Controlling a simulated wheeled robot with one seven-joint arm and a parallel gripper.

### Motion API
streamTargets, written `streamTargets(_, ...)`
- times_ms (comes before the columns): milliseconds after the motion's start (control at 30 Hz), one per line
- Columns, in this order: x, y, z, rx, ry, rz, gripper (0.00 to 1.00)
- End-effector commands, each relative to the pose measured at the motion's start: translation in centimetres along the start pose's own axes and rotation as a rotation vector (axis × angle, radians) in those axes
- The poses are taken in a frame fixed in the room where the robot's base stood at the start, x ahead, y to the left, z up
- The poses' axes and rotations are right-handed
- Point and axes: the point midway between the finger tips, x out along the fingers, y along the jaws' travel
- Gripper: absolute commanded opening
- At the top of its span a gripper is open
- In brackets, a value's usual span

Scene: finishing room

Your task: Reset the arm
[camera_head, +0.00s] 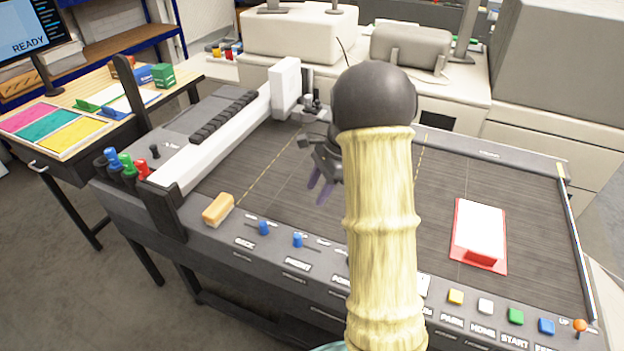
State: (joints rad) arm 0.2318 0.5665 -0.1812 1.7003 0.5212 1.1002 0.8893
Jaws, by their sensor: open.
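My arm rises from the bottom of the head view, with a pale yellow sleeve and a dark round joint. My gripper (321,190) hangs past the arm, above the dark machine bed (255,185). Its purple fingers point down and are spread apart. I see nothing between them. Part of the gripper is hidden behind the arm.
A tan block (217,209) sits on the front left edge. Sliders and coloured buttons (485,307) line the front. A white gantry (215,150) crosses the left. A side table (120,95) holds coloured sheets.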

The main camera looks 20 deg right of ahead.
Motion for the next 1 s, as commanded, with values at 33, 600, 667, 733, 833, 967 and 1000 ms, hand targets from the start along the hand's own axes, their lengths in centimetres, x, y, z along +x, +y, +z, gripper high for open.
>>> streamTargets(33,0.0,0.0,0.0,0.0,0.0,0.0,0.48)
streamTargets(600,1.6,8.3,4.9,-0.665,0.236,0.041,0.48)
streamTargets(667,1.9,9.9,5.7,-0.81,0.28,0.054,0.48)
streamTargets(733,2.3,11.9,6.5,-0.98,0.329,0.07,0.48)
streamTargets(833,2.9,14.7,7.7,-1.227,0.396,0.093,0.48)
streamTargets(967,3.5,17.4,8.6,-1.478,0.46,0.118,0.48)
streamTargets(1000,3.6,17.9,8.8,-1.528,0.472,0.123,0.48)
